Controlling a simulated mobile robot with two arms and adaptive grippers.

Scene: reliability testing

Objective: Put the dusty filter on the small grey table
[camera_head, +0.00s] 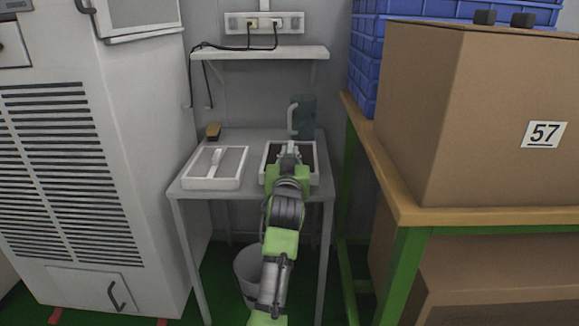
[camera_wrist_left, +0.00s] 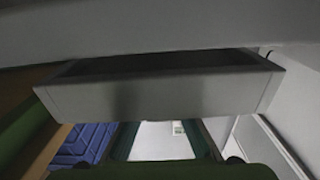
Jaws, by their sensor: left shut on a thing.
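The small grey table (camera_head: 245,138) stands against the back wall. On its right part is the dusty filter (camera_head: 315,172), a pale rectangular frame with a dark inside. My left gripper (camera_head: 290,150) is shut on the filter, reaching over it from the front. My arm hides the middle of its front. In the left wrist view the filter's grey frame wall (camera_wrist_left: 160,98) spans the picture, with the dark inside above it. I cannot tell whether the filter rests fully on the tabletop. A second, lighter frame with a white handle (camera_head: 213,182) lies on the table's left part. My right gripper is not in view.
A brown brush-like block (camera_head: 213,130) and a dark grey jug (camera_head: 305,117) stand at the table's back. A wall shelf (camera_head: 260,53) hangs above. A white vented cabinet (camera_head: 75,170) stands left; a green-legged bench (camera_head: 400,215) with a cardboard box (camera_head: 470,110) stands right. A bucket (camera_head: 247,270) is below.

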